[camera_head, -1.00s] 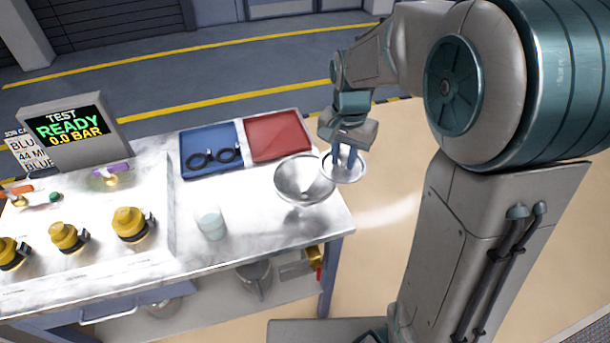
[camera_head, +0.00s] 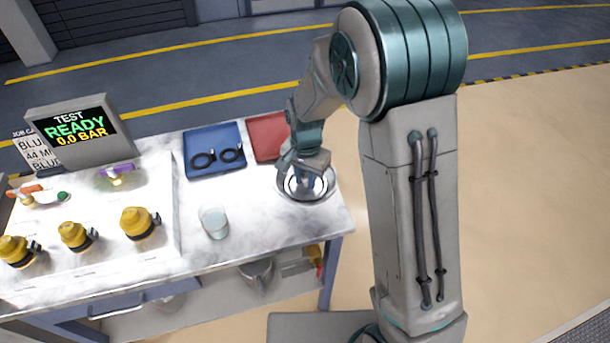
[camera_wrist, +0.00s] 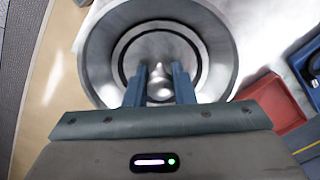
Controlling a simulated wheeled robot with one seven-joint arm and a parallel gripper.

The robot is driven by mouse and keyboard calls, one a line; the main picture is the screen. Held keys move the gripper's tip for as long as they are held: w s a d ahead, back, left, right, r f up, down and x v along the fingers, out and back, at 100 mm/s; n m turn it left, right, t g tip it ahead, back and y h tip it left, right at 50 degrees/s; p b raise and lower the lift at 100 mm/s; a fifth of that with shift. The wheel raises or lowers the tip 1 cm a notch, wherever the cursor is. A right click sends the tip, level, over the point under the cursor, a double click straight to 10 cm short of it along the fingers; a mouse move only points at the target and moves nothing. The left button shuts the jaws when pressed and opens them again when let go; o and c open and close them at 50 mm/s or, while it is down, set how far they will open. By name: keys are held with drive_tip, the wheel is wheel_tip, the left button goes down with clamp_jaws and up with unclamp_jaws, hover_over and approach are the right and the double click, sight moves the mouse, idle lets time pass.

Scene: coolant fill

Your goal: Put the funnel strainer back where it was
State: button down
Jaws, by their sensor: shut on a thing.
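My gripper (camera_head: 303,182) is shut on the knob of the funnel strainer (camera_head: 294,186), a round, shiny disc with a dark ring. In the wrist view the strainer (camera_wrist: 135,50) lies ahead of the fingers, with its knob between the fingertips (camera_wrist: 160,85). The silver funnel (camera_head: 327,192) sits at the right end of the bench. Its wide bowl (camera_wrist: 222,45) surrounds the strainer in the wrist view, and the two look roughly concentric. I cannot tell whether the strainer rests in the bowl or hangs just above it. My gripper partly hides both.
A blue tray (camera_head: 201,172) with black rings and a red tray (camera_head: 266,135) lie behind the funnel. A cup (camera_head: 214,223) of pale liquid stands to its left. Yellow-capped fittings (camera_head: 138,223) and a display (camera_head: 72,126) are farther left. The bench's right edge is close.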

sight(306, 176)
drive_tip(key=c, duration=1.2)
unclamp_jaws()
drive_tip(key=shift+f, duration=0.1)
wheel_tip(306, 176, up, 12)
drive_tip(key=b, duration=0.1)
drive_tip(key=s+d+r+n+t, duration=0.1)
drive_tip(key=s+d+r+n, duration=0.1)
drive_tip(key=s+d, duration=0.5)
drive_tip(key=s+d+r+n+t, duration=0.2)
drive_tip(key=s+d, duration=0.4)
drive_tip(key=s, duration=0.6)
drive_tip(key=shift+d+r+n, duration=0.4)
drive_tip(key=shift+n, duration=0.5)
